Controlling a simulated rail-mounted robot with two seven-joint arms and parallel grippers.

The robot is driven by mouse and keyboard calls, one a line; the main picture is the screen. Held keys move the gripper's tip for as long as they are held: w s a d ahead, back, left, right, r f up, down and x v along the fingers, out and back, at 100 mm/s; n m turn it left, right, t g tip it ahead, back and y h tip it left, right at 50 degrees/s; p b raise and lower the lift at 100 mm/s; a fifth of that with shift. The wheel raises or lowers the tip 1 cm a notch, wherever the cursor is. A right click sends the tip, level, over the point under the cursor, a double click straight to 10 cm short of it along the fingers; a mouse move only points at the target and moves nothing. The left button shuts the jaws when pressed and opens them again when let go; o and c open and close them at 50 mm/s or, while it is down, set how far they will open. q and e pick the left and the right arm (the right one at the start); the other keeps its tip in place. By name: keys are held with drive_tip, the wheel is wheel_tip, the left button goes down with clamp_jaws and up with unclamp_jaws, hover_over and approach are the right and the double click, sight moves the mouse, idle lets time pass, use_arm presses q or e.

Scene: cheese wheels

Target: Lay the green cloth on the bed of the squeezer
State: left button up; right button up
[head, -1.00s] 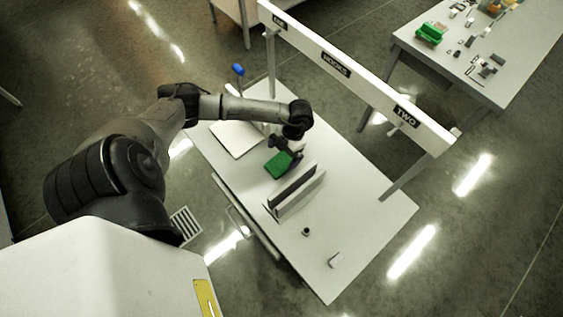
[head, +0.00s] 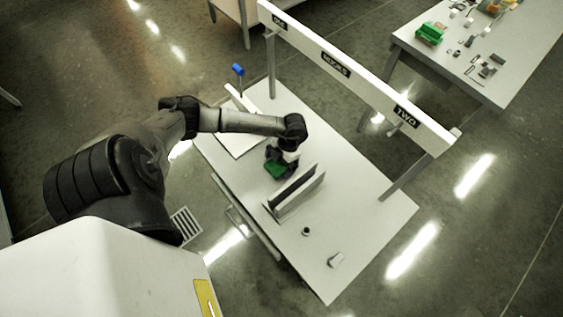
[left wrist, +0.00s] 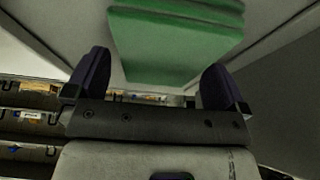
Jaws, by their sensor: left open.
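The green cloth (head: 275,171) is a folded pad on the white table, between the squeezer and the upright grey panels. In the left wrist view the cloth (left wrist: 165,42) shows stacked folds and reaches between the fingers. My left gripper (head: 277,157) is over the cloth and covers part of it. Its dark fingers are spread on either side of the cloth in the left wrist view (left wrist: 156,65), with gaps beside it. The squeezer, with a flat white bed (head: 238,143) and a blue-tipped lever (head: 238,69), stands at the table's far left, partly behind my arm. My right gripper is out of view.
Upright grey panels (head: 296,188) stand close to the right of my left gripper. A small dark piece (head: 306,231) and a pale block (head: 336,260) lie nearer the front. A labelled white beam (head: 335,66) spans the back edge. The table's right part is clear.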

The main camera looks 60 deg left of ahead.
use_arm(q)
drive_tip(key=shift+f, duration=0.2)
drive_tip(key=shift+c, duration=0.2)
drive_tip(key=c, duration=0.9)
drive_tip(key=shift+r, duration=0.15)
